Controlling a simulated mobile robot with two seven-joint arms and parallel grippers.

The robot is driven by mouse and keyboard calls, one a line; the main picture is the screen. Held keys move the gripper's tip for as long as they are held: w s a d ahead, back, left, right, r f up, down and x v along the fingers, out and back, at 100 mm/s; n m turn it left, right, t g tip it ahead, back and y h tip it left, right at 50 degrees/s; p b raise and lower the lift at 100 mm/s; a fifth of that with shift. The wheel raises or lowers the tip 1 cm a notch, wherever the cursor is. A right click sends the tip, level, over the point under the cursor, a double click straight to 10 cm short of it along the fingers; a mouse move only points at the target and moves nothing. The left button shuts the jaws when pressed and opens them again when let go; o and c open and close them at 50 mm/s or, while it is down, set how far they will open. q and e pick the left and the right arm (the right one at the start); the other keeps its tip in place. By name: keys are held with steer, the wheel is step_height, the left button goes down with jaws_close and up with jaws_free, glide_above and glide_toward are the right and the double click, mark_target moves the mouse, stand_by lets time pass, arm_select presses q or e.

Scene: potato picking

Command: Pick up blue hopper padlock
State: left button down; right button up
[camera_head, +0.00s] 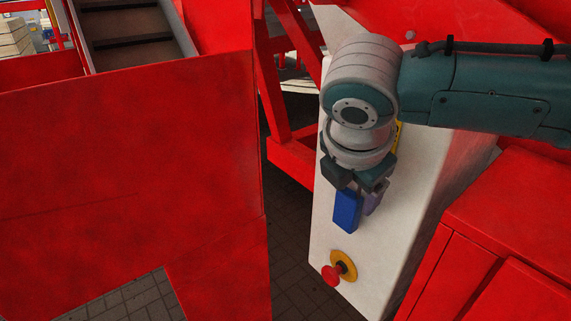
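A blue block (347,211), which looks like the blue hopper padlock, is in front of the white control box, in the middle right of the head view. My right gripper (357,182) points down at it from above, and its dark fingers are at the block's upper end. A grey-purple piece (374,198) shows just right of the block; I cannot tell what it is. The fingers hide the top of the block, and whether they grip it is unclear. My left gripper is not in view.
The white control box (335,240) carries a red emergency-stop button (332,275) on a yellow ring below the block. A large red panel (130,160) fills the left. A red cabinet (500,240) is at the lower right. A paved floor strip (295,290) shows between.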

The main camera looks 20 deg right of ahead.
jaws_close()
stand_by(0.4)
